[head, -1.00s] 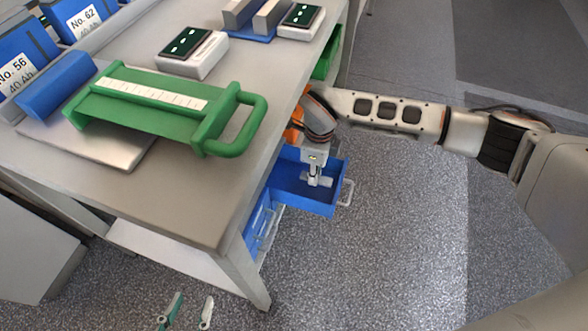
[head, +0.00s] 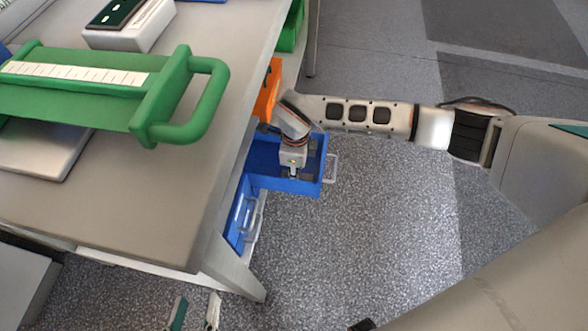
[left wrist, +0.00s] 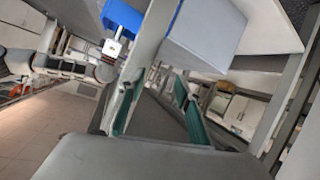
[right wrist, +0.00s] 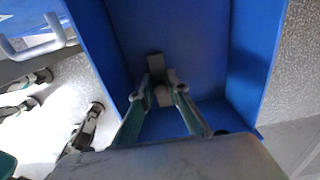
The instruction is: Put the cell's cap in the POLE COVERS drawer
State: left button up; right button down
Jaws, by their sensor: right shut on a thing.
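A blue drawer (head: 308,187) stands pulled out from under the bench in the head view; no label on it is readable. My right gripper (head: 293,173) reaches down into it. In the right wrist view the blue walls and floor of the drawer (right wrist: 245,60) surround the fingertips. My right gripper (right wrist: 160,92) is shut there on a small grey piece, apparently the cap (right wrist: 156,68). Whether the cap touches the drawer floor is unclear. My left gripper (head: 196,310) is open and empty low at the bottom of the head view; its spread fingers also show in the left wrist view (left wrist: 155,105).
The bench top (head: 150,205) overhangs beside the drawer. A green tray with a loop handle (head: 205,100) lies on it. An orange drawer (head: 268,92) is just behind my right wrist. Another blue drawer with a clear handle (head: 245,215) is lower down. Floor to the right is free.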

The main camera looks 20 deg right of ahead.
jog(key=shift+f, duration=0.1)
jog(key=c, duration=2)
grip_release()
jog(key=shift+o, duration=0.2)
